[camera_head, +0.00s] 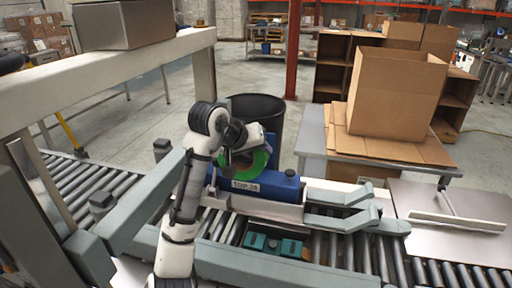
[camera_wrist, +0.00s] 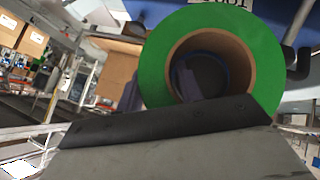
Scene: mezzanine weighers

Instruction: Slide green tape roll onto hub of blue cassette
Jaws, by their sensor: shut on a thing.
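The green tape roll (camera_wrist: 250,45) has a brown cardboard core and fills the upper middle of the wrist view. My gripper (camera_wrist: 195,100) is shut on the roll at its near side. Through the core I see a dark blue round part, apparently the hub; whether the core is around it or only in front of it I cannot tell. In the head view the green roll (camera_head: 261,160) stands at the blue cassette (camera_head: 265,187), which carries a label "TOP 28".
The cassette sits over a roller conveyor (camera_head: 320,245) with grey side rails. A teal block (camera_head: 272,246) lies in front. A black bin (camera_head: 257,115) stands behind. A table with a cardboard box (camera_head: 395,95) stands at the right, and a beige frame (camera_head: 110,60) at the left.

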